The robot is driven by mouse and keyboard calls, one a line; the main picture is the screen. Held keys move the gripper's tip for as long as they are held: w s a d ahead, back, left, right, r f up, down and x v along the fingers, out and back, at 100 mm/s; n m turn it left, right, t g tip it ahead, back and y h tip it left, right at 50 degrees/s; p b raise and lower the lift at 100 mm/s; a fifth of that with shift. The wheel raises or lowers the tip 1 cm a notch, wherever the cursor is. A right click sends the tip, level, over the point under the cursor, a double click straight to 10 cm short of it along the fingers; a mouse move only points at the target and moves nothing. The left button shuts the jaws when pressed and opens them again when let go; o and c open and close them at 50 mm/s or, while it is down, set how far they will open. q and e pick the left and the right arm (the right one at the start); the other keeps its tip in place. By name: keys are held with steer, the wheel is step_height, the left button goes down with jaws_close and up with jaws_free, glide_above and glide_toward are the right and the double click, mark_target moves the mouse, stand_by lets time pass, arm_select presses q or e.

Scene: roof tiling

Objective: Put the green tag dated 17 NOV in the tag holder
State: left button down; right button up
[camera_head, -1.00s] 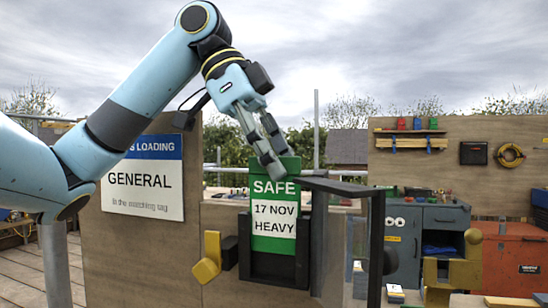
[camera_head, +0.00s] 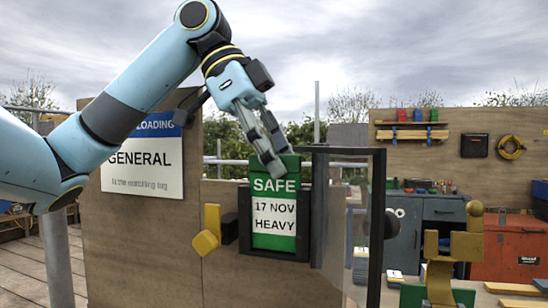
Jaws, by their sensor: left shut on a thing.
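The green tag (camera_head: 274,184) reads SAFE, 17 NOV, HEAVY and stands upright, facing me. My left gripper (camera_head: 272,162) is shut on its top edge from above. The tag's lower part sits inside the black tag holder (camera_head: 244,222), whose frame shows on both sides and below it. I cannot tell whether it rests on the bottom. A dark-framed clear door (camera_head: 377,222) stands open at the holder's right side. My right gripper is not in view.
A yellow latch-like piece (camera_head: 207,242) is on the board left of the holder. A white and blue GENERAL sign (camera_head: 144,160) hangs further left. A yellow stand (camera_head: 440,270) with a green piece at its base (camera_head: 412,296) is at lower right. A grey cabinet (camera_head: 442,212) and red chest (camera_head: 510,248) stand behind.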

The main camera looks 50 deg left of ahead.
arm_select(q)
steer(key=c, duration=1.3)
jaws_free()
steer(key=v, duration=1.2)
steer(key=shift+f, duration=0.1)
